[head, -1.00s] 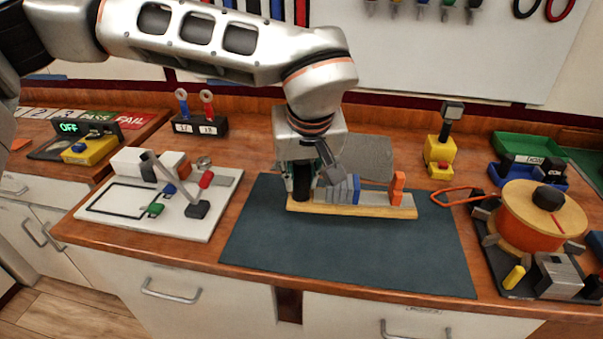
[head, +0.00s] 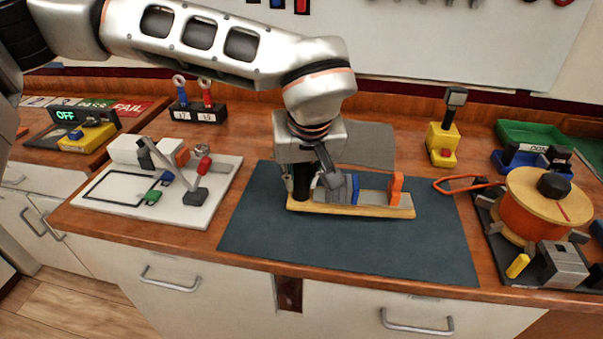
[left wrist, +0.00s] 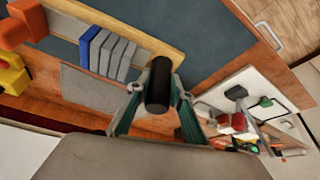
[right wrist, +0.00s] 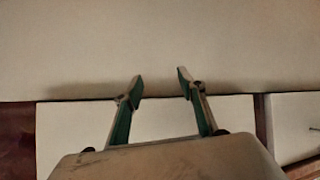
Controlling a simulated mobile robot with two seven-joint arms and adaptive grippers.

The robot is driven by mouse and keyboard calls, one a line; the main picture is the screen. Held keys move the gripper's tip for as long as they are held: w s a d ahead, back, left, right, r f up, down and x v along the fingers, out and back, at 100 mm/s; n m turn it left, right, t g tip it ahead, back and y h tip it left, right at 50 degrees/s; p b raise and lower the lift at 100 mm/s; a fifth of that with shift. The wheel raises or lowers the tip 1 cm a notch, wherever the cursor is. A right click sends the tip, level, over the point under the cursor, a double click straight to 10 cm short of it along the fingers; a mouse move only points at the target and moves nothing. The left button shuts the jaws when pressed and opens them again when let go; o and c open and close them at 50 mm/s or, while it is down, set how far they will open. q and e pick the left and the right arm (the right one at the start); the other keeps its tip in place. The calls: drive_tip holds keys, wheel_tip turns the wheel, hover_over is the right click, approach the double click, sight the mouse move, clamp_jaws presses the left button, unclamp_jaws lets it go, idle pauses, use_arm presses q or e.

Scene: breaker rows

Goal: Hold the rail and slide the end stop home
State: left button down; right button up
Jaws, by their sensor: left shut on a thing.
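The rail (head: 385,211) is a light wooden strip lying on the dark mat. A black upright post stands at its left end, and my left gripper (left wrist: 157,95) is shut on this black post (left wrist: 160,80). An orange block (head: 396,189), which looks like the end stop, stands near the rail's right end. It also shows in the left wrist view (left wrist: 22,22). A blue block (left wrist: 92,46) and several grey blocks (left wrist: 118,60) stand in a row between, with a gap before the orange block. My right gripper (right wrist: 160,84) is open and empty, facing a pale cabinet front.
The dark mat (head: 350,250) is clear in front of the rail. A white board (head: 215,200) with a lever lies left. An orange spool (head: 540,210), a yellow device (head: 442,146) and green and blue bins (head: 530,135) stand right. A grey plate (head: 368,150) is behind the rail.

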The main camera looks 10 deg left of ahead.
sight(303, 194)
use_arm(q)
drive_tip(key=shift+f+b, duration=0.75)
drive_tip(key=shift+f, duration=1.8)
drive_tip(key=shift+s+f, duration=0.1)
drive_tip(key=shift+f, duration=0.2)
idle(0.6)
idle(0.4)
